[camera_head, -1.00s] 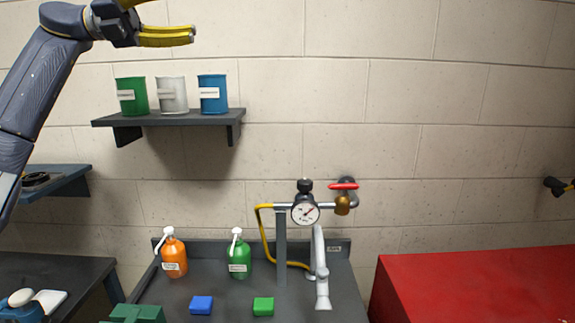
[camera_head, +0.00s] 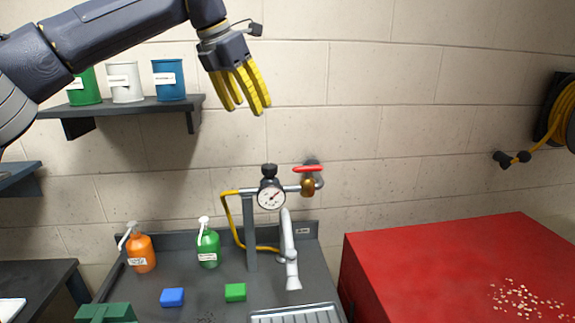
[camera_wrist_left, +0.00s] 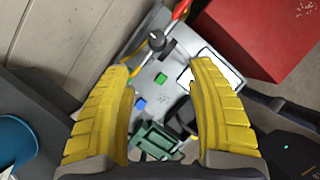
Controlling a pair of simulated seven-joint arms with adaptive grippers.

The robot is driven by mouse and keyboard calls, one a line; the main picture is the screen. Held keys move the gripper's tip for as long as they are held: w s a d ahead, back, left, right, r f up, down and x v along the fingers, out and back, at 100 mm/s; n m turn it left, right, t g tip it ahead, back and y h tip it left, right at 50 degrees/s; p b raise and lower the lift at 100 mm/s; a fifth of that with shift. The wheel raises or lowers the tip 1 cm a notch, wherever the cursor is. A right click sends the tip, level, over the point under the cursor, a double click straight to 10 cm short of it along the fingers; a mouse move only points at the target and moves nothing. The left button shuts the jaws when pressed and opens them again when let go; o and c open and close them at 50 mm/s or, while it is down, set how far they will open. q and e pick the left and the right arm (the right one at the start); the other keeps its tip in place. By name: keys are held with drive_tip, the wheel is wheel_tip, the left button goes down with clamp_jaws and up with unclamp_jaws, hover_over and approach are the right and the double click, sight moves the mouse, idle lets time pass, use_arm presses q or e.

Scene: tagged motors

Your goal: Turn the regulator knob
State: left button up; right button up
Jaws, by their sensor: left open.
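The regulator is a black knob (camera_head: 269,170) on top of a round white gauge (camera_head: 271,195), fixed on a pipe above the workbench. A red valve handle (camera_head: 308,169) sits to its right. My left gripper (camera_head: 248,98) is open and empty, its yellow fingers pointing down, above and slightly left of the knob and apart from it. In the left wrist view the knob (camera_wrist_left: 156,40) shows beyond the gap between the open fingers (camera_wrist_left: 163,95), near the top. My right gripper is not in view.
A shelf (camera_head: 120,107) with green, white and blue cans is on the wall at left. Orange (camera_head: 141,252) and green (camera_head: 208,247) bottles, blue and green blocks, and a grey tap (camera_head: 288,250) are on the bench. A red cabinet (camera_head: 450,260) stands at right.

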sight(269, 165)
use_arm(q)
drive_tip(key=shift+y, duration=0.3)
drive_tip(key=x, duration=1.9)
drive_tip(key=shift+f, duration=0.3)
drive_tip(key=c, duration=1.3)
